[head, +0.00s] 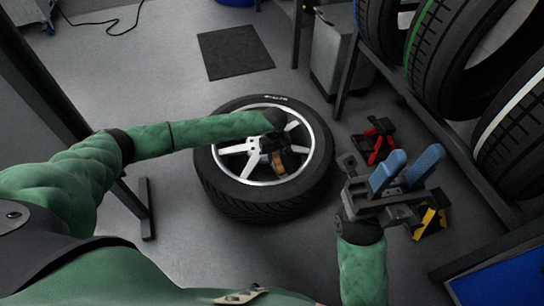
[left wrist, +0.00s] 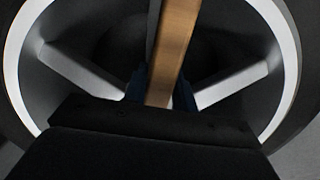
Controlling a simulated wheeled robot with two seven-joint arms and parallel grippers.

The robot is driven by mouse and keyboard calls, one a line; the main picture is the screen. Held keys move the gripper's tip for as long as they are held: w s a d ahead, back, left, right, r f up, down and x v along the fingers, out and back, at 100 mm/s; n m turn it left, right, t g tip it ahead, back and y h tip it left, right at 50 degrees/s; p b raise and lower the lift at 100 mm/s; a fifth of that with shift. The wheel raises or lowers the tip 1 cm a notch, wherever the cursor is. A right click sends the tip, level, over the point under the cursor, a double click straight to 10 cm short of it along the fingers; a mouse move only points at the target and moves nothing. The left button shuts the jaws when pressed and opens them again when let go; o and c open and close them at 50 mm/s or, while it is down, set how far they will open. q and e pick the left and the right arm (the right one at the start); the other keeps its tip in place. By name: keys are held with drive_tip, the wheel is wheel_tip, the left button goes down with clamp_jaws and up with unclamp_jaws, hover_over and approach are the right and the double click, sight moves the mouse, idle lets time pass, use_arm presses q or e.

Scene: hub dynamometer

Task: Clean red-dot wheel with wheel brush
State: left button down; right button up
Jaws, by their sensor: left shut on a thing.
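A wheel (head: 208,178) with a black tyre and silver spoked rim lies flat on the floor in the middle of the head view. No red dot can be made out on it. My left gripper (head: 278,155) is over the wheel's hub area, shut on the wheel brush (head: 290,161). The brush's brown wooden handle (left wrist: 174,52) stands between dark blue fingers in the left wrist view, with the rim behind it. The bristles are not visible, so contact with the rim cannot be told. My right gripper (head: 405,170) has blue fingers, apart and empty, right of the wheel.
A red stand (head: 375,140) and a yellow stand (head: 430,222) are on the floor near my right gripper. A rack with several tyres (head: 455,60) fills the right side. A grey cabinet (head: 328,55) stands behind. A dark mat (head: 235,53) lies on clear floor beyond the wheel.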

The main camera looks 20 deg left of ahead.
sight(275, 155)
use_arm(q)
drive_tip(key=shift+r, duration=0.1)
drive_tip(key=shift+r+p, duration=1.6)
drive_tip(key=shift+r, duration=1.3)
drive_tip(key=shift+r+p, duration=0.3)
drive_tip(key=shift+r, duration=0.25)
drive_tip(key=shift+r+p, duration=0.45)
drive_tip(key=shift+r, duration=0.55)
